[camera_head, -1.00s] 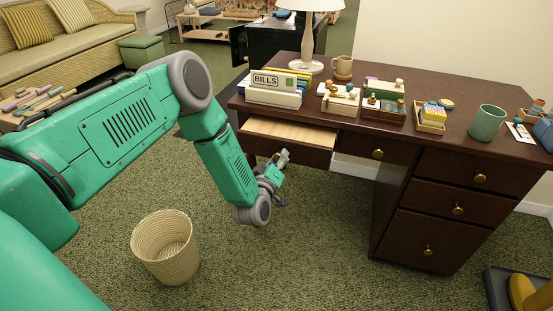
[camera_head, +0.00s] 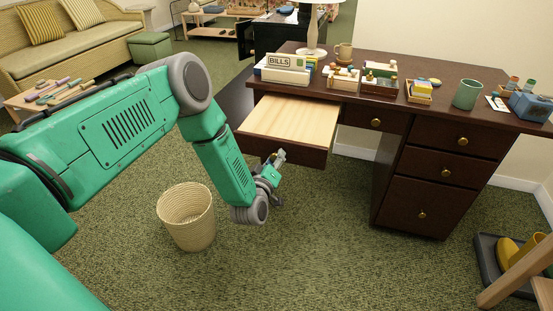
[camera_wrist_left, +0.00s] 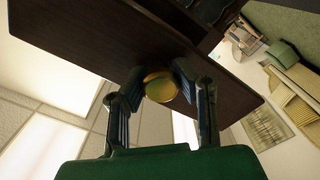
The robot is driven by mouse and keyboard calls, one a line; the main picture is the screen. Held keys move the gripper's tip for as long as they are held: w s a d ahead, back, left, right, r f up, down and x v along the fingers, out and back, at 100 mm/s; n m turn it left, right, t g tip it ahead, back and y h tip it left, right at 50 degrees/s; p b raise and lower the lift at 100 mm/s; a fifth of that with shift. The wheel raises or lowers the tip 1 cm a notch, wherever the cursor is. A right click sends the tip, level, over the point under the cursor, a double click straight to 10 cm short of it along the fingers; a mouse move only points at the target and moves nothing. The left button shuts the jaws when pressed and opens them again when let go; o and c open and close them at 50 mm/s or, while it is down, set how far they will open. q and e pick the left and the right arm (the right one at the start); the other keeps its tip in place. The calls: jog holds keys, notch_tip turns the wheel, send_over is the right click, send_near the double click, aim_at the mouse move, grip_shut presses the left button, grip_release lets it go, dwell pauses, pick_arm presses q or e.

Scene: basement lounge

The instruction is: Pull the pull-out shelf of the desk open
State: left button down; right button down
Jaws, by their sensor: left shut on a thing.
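The dark wooden desk (camera_head: 440,112) stands at the right of the head view. Its pull-out shelf (camera_head: 290,120), with a pale wood top and a dark front, sticks well out at the desk's left end. My left gripper (camera_head: 279,158) is at the shelf's front. In the left wrist view its two fingers are closed around the round brass knob (camera_wrist_left: 160,88) on the dark shelf front (camera_wrist_left: 110,35). The knob is hidden in the head view. My right gripper is not in view.
A woven basket (camera_head: 187,217) stands on the carpet below my left arm. On the desk top are a BILLS file box (camera_head: 285,68), small trays, a lamp and a green cup (camera_head: 467,94). A wooden piece (camera_head: 515,272) and a dark tray are at the lower right.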

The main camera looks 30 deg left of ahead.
pick_arm(q)
jog(key=c, duration=1.2)
grip_release()
jog(key=shift+a, duration=0.15)
jog(key=shift+s, duration=0.2)
jog(key=v, duration=1.1)
jog(key=shift+s+f, duration=0.1)
jog(key=shift+s, duration=0.2)
